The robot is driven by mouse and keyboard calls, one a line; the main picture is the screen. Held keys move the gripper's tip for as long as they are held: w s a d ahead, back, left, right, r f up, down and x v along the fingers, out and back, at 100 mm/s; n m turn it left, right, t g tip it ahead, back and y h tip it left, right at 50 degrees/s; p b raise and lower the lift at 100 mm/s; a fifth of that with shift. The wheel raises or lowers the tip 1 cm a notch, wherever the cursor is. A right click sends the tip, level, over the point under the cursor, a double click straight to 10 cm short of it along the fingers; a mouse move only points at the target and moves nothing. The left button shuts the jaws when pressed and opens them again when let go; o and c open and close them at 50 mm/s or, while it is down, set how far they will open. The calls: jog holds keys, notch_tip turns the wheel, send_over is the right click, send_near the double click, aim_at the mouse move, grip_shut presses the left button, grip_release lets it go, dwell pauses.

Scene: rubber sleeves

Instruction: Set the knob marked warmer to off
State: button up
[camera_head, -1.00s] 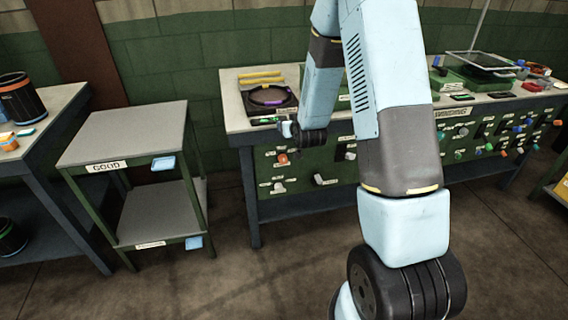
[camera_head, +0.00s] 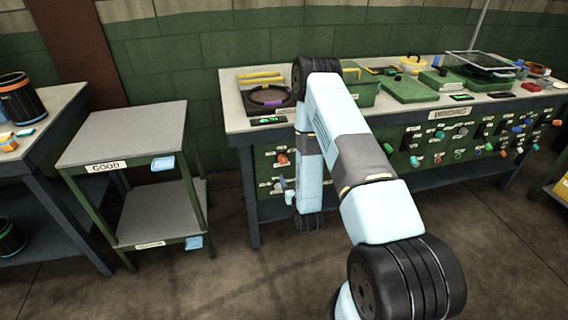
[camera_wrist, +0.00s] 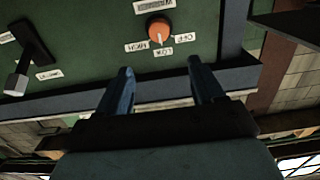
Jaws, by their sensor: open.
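An orange round knob (camera_wrist: 158,29) is on the green panel in the wrist view, with labels HIGH, OFF and LOW around it. Its pale pointer mark appears to face the LOW label. A label plate (camera_wrist: 155,5) beyond it is cut by the frame edge and too small to read surely. My gripper (camera_wrist: 160,67) is open and empty, its two blue-grey fingers apart and short of the knob in the picture. In the head view the orange knob (camera_head: 282,159) is at the left of the panel, with my wrist low in front of it.
A silver-tipped lever (camera_wrist: 16,84) on a black plate is left of the knob in the wrist view. The bench (camera_head: 240,119) holds trays and green boxes. More knobs and switches line the panel's right. A shelf stand marked GOOD (camera_head: 130,133) stands left; floor between is clear.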

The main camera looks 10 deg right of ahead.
aim_at(284, 161)
jog(key=w, duration=0.8)
jog(key=w+f, duration=0.1)
jog(key=w, duration=0.3)
jog(key=shift+w+a+f, duration=0.1)
jog(key=shift+w, duration=0.25)
jog(key=c, duration=1)
